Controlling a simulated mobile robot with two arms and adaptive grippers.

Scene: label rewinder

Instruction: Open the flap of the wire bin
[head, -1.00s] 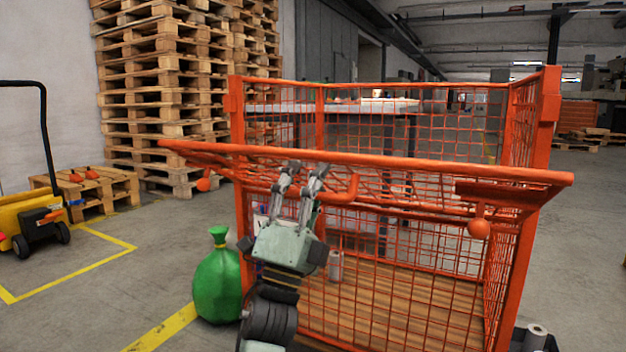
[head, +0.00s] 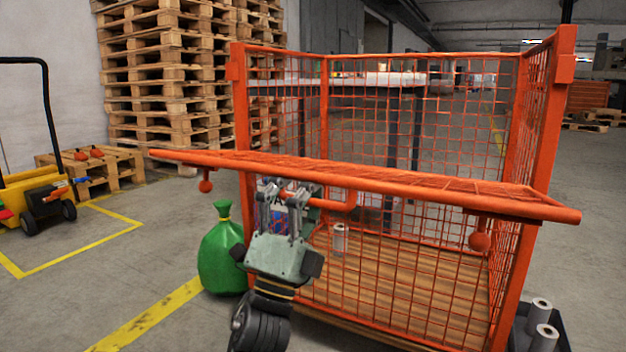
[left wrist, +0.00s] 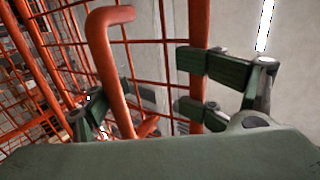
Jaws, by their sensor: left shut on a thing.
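The orange wire bin (head: 533,120) stands in front of me in the head view. Its front flap (head: 400,184) is tilted outward and lies nearly flat, with its outer bar towards me and a round knob under each end. An orange bar handle (head: 347,200) hangs below the flap. My left gripper (head: 291,190) is below the flap's outer bar, shut on the handle. In the left wrist view the bent handle (left wrist: 112,75) runs between the fingers, its lower part partly hidden by the gripper. My right gripper is not in view.
A green sack (head: 219,255) stands on the floor just left of the bin. A tray with rolls (head: 541,322) is at the bin's lower right. Pallet stacks (head: 165,80) and a yellow pallet truck (head: 28,195) are at the left. The left floor is mostly clear.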

